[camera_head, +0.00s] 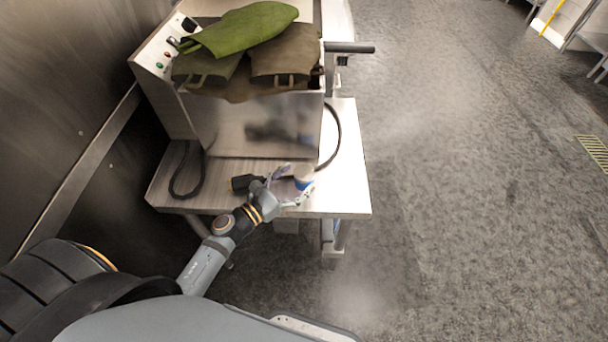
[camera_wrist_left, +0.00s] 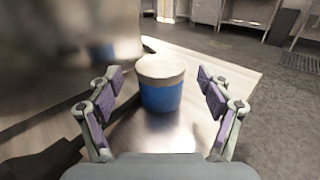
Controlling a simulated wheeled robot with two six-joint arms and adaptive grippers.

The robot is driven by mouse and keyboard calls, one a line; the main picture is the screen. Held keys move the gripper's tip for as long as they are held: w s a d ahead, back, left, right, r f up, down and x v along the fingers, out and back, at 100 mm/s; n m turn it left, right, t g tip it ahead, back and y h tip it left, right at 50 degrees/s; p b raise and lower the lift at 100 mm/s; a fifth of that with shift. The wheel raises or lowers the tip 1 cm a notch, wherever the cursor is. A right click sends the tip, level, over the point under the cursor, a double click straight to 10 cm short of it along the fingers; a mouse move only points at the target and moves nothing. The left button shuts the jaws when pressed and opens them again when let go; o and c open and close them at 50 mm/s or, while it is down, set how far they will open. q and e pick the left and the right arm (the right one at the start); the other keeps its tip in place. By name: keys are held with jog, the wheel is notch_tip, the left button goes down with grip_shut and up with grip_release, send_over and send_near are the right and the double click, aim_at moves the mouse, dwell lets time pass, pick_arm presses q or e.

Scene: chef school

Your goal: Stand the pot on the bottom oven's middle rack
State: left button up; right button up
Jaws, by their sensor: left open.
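The pot (camera_wrist_left: 161,95), a small round vessel, blue below with a pale beige upper band and top, stands upright on the steel table. In the head view the pot (camera_head: 304,181) is partly hidden by my left gripper (camera_head: 290,184). In the left wrist view my left gripper (camera_wrist_left: 160,82) is open, with a purple-padded finger on each side of the pot and gaps on both sides. How deep the pot sits between the fingers is hard to tell. My right gripper is not in view. No oven rack can be made out.
A steel wall runs along the left. The floor (camera_head: 470,200) at right is open.

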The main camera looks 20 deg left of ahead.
aim_at(297, 179)
pick_arm(q)
jog(key=x, duration=0.3)
jog(key=c, duration=1.4)
